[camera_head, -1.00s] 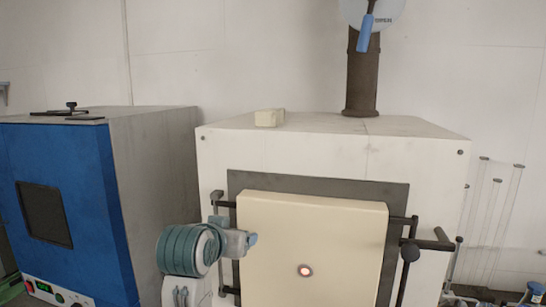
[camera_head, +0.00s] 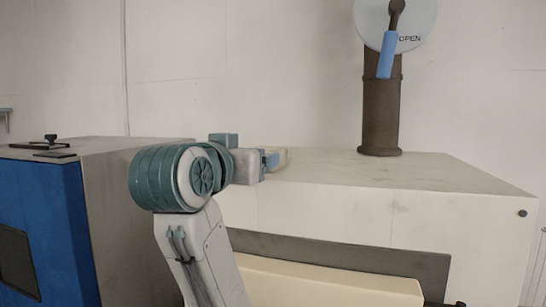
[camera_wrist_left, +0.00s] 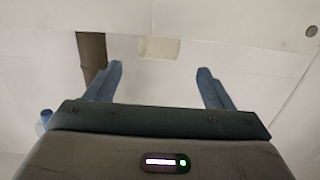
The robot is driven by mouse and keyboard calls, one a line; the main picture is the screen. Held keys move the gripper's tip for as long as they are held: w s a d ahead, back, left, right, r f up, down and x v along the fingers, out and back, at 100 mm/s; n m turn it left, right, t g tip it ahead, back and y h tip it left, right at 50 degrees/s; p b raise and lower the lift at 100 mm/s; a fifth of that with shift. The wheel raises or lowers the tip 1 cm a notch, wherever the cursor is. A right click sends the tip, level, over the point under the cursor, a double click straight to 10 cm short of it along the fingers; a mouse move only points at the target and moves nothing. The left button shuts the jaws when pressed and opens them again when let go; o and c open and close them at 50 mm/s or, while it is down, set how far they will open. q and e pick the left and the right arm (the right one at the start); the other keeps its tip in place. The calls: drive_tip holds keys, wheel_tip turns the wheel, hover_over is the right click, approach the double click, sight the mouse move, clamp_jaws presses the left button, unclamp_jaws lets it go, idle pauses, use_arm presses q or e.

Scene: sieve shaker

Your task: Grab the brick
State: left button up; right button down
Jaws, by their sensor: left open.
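The brick is a small cream block on top of the white furnace (camera_head: 330,178). In the head view only part of the brick (camera_head: 282,155) shows, because my left gripper (camera_head: 270,161) covers the rest. In the left wrist view the brick (camera_wrist_left: 159,48) appears just beyond the fingertips, centred in the gap between them. My left gripper (camera_wrist_left: 159,68) is open, with its blue fingers spread wider than the brick and nothing between them. My right gripper is not in view.
A dark flue pipe (camera_head: 381,115) with a round plate and blue handle stands on the furnace right of the brick. A blue and grey cabinet (camera_head: 45,200) stands to the left. The furnace top between brick and pipe is clear.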

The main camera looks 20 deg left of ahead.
sight(267, 150)
use_arm(q)
drive_tip(key=w+p, duration=0.1)
drive_tip(key=w, duration=0.3)
drive_tip(key=shift+d+p, duration=0.15)
drive_tip(key=shift+p, duration=0.25)
drive_tip(key=shift+w, duration=0.45)
drive_tip(key=w+p, duration=0.3)
drive_tip(key=w, duration=0.1)
drive_tip(key=shift+d+f+p, duration=0.2)
drive_tip(key=shift+p, duration=0.2)
drive_tip(key=shift+w+f, duration=0.1)
drive_tip(key=shift+w, duration=0.45)
drive_tip(key=shift+f, duration=0.1)
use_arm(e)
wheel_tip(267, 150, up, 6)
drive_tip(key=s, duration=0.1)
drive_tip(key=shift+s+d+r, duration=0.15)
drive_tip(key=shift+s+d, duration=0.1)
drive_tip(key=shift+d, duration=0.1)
use_arm(q)
drive_tip(key=shift+c, duration=0.2)
drive_tip(key=c, duration=1.1)
drive_tip(key=shift+c, duration=0.5)
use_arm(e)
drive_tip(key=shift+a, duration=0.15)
